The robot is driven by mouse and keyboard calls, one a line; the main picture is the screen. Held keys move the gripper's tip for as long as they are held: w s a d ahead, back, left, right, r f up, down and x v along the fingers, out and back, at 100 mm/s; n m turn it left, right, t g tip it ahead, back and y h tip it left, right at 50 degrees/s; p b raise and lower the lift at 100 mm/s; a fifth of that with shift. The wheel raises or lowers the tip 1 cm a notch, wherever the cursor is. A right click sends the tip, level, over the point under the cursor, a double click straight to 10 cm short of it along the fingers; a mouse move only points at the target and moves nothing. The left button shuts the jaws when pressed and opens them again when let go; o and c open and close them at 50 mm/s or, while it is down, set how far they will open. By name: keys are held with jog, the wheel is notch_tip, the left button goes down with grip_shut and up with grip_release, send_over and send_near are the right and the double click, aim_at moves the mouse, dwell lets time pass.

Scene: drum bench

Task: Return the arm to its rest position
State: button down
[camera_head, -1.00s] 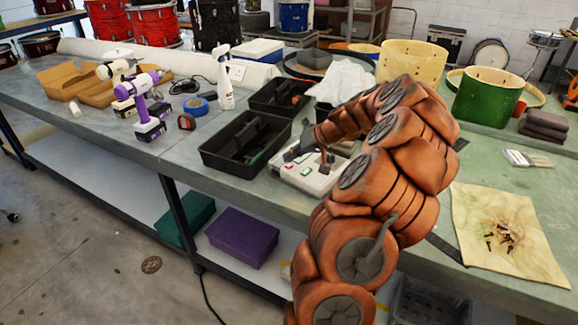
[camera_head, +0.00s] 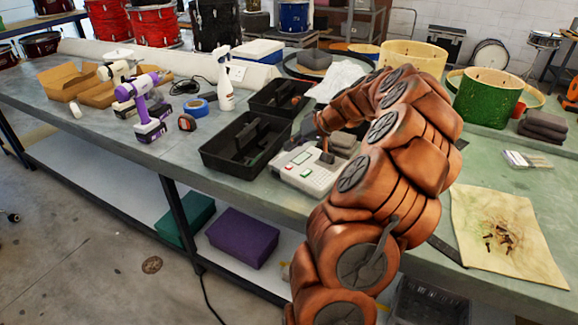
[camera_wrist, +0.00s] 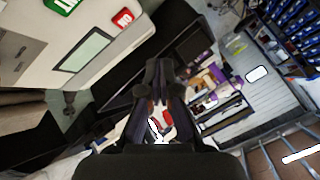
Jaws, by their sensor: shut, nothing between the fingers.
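My orange arm (camera_head: 400,150) arches over the workbench (camera_head: 100,125). My gripper (camera_wrist: 160,75) is shut and empty in the wrist view, its dark fingertips together. In the head view only a small dark part of the gripper (camera_head: 327,155) shows, just above the pale control box; most of it is hidden by the arm. The box (camera_head: 308,180) has a green and a red button and a small screen. It also shows close at upper left in the wrist view (camera_wrist: 35,75), apart from the fingers.
A black tool tray (camera_head: 225,160) stands left of the box, with another black tray (camera_head: 270,100) behind. Purple drills (camera_head: 145,105) and a spray bottle (camera_head: 225,82) stand farther left. A stained cloth (camera_head: 480,215) with small screws and a green drum (camera_head: 487,97) are at right.

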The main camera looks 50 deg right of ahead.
notch_tip(320, 180, up, 2)
jog(key=shift+r, duration=0.1)
jog(key=shift+a, duration=0.1)
dwell(0.5)
jog(key=a+r+n+g+y, duration=0.1)
jog(key=a+r+n+g, duration=0.1)
jog(key=a, duration=0.9)
jog(key=a+r+n+g+y, duration=0.1)
jog(key=a+r+g, duration=0.1)
jog(key=a, duration=0.9)
jog(key=s+a+n+g+h+p, duration=0.1)
jog(key=s+a+n+g, duration=0.15)
jog(key=s+a, duration=0.9)
jog(key=s+a+f+g+h, duration=0.2)
jog(key=s, duration=0.7)
jog(key=s+a+f+g+h+p, duration=0.1)
jog(key=s+a+f+g+h, duration=0.1)
jog(key=s, duration=0.7)
jog(key=shift+a+f+m, duration=0.15)
jog(key=shift+f+m, duration=0.2)
jog(key=shift+m, duration=0.1)
